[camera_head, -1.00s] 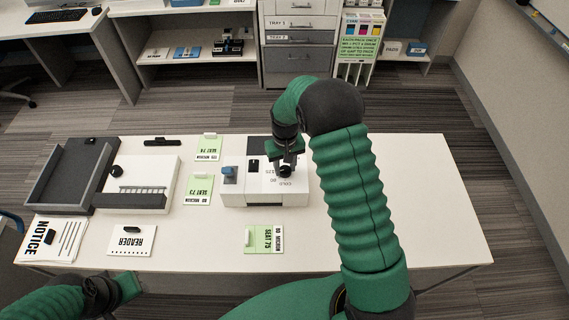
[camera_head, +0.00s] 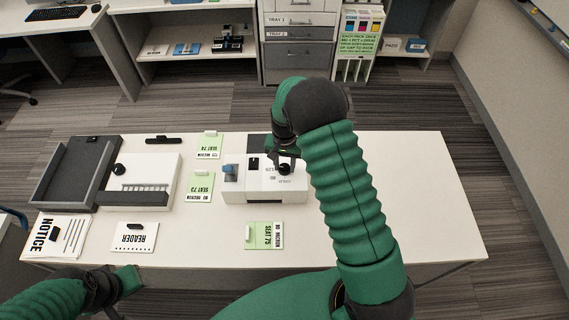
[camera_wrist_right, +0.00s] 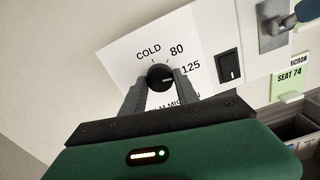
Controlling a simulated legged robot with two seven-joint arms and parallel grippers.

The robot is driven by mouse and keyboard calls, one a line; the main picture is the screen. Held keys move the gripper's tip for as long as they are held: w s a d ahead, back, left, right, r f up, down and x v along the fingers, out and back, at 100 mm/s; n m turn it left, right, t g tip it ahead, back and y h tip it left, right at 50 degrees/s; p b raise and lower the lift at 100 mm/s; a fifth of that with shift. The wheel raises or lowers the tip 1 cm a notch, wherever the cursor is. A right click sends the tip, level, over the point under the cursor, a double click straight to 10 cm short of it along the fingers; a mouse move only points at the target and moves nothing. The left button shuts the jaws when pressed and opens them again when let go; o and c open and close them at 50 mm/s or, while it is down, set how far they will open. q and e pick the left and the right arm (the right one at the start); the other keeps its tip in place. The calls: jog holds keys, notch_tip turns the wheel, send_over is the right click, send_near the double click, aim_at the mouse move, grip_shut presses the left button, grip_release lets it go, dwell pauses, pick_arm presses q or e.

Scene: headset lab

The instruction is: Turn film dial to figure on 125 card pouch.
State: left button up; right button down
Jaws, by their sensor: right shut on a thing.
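The film dial (camera_wrist_right: 160,77) is a round black knob with a white mark, on the white laminator (camera_head: 292,197). COLD, 80 and 125 are printed around it. In the right wrist view its mark points right, roughly toward the 125 side. My right gripper (camera_wrist_right: 160,90) is shut on the dial, one finger on each side. It also shows in the head view (camera_head: 284,165). A green pouch card marked SEAT 74 (camera_head: 208,146) lies behind and left of the laminator; its micron figure is small, apparently 125. My left gripper (camera_head: 128,281) is at lower left, its jaw gap unclear.
Other green cards, SEAT 73 (camera_head: 199,187) and SEAT 75 (camera_head: 264,235), lie near the laminator. A black rocker switch (camera_wrist_right: 228,66) and a blue-topped lever (camera_head: 230,170) are beside the dial. A grey tray (camera_head: 48,172) is far left. The table's right side is clear.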

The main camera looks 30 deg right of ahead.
aim_at(284, 167)
jog(key=shift+s+f, duration=0.15)
jog(key=c, duration=0.9)
grip_release()
jog(key=r, duration=1.7)
jog(key=shift+w, duration=0.2)
jog(key=s+a+f+n+t, duration=0.1)
jog(key=s+a+n, duration=0.1)
jog(key=s, duration=0.3)
jog(key=s+a+f+n, duration=0.2)
jog(key=s+a+n, duration=0.1)
jog(key=s+a, duration=0.2)
jog(key=s+a+f+n+t, duration=0.1)
jog(key=s+a+f+n, duration=0.1)
jog(key=s, duration=0.4)
jog(key=shift+s+a+n+t, duration=0.3)
jog(key=shift+a+n, duration=0.4)
jog(key=shift+a, duration=0.2)
